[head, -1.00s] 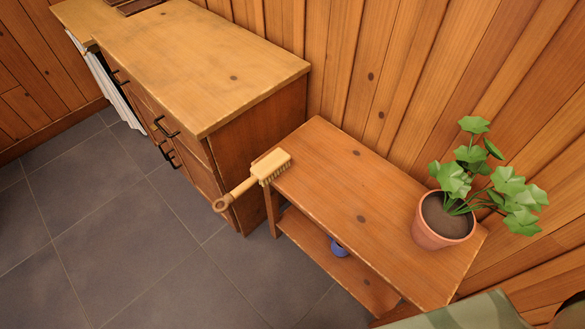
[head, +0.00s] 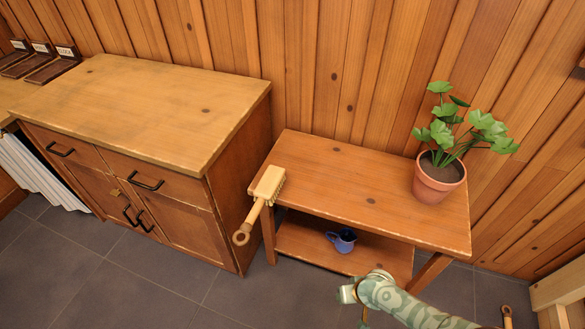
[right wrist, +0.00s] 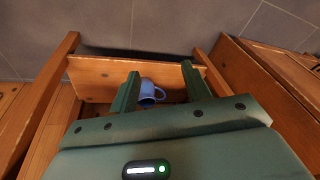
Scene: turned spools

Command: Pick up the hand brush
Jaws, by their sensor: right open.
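The hand brush (head: 268,187) has a pale block with bristles and a wooden handle. It lies at the left end of the small wooden table (head: 330,165), its handle sticking out past the edge over the floor. My right arm comes in from the bottom right of the head view, its gripper end (head: 350,293) low in front of the table, to the right of and below the brush and apart from it. In the right wrist view the right gripper's two green fingers (right wrist: 160,85) are spread with nothing held. The brush does not show there. My left gripper is not in view.
A blue mug (head: 342,240) stands on the table's lower shelf; it shows beyond the fingers in the right wrist view (right wrist: 150,92). A potted plant (head: 438,185) stands at the table's right end. A drawer cabinet (head: 150,120) stands to the left. Grey floor is open in front.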

